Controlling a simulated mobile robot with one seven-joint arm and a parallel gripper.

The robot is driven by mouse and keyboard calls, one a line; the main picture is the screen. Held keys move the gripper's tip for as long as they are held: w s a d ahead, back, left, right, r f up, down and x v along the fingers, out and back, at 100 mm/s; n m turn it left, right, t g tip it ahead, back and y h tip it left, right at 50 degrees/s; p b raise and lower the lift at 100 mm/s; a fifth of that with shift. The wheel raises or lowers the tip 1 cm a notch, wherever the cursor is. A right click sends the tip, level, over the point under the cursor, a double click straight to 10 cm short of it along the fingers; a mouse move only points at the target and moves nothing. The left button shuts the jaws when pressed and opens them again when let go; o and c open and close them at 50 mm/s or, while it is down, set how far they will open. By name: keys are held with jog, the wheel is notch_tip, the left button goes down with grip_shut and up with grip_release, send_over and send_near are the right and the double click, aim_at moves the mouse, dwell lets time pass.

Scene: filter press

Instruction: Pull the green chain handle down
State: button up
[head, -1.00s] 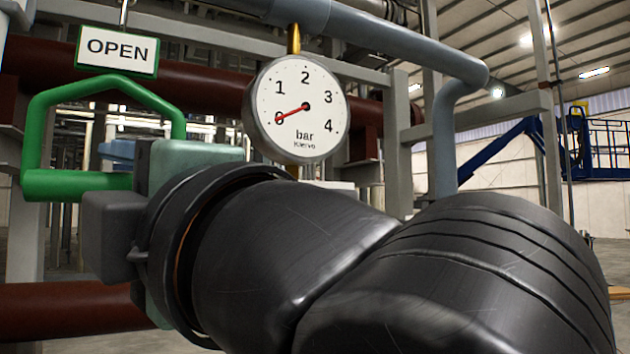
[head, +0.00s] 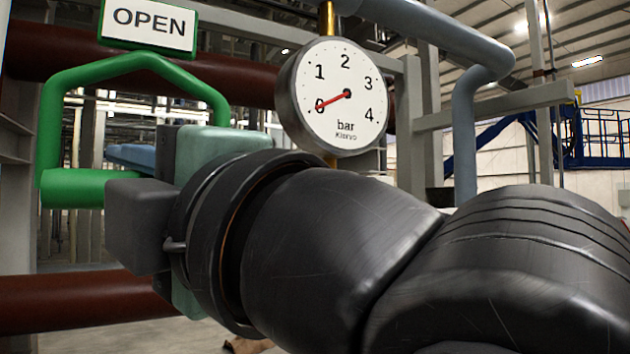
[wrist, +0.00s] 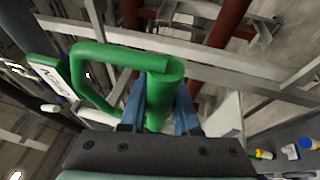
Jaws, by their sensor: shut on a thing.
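The green chain handle (head: 134,66) is a green loop at the left of the head view, below an OPEN sign (head: 149,25). In the wrist view the handle (wrist: 92,55) runs from the upper left to a thick green bar at the middle. My gripper (wrist: 160,105) has its blue fingers on either side of this bar and is shut on it. In the head view my wrist and arm hide the right end of the bar and most of the fingers.
A round pressure gauge (head: 341,98) reads about 0 bar, right of the handle and behind my arm. Dark red pipes (head: 80,309) run behind and below. A grey-blue pipe (head: 464,130) stands at the right. Bottles (wrist: 290,152) show at the lower right of the wrist view.

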grip_shut()
dwell(1.0)
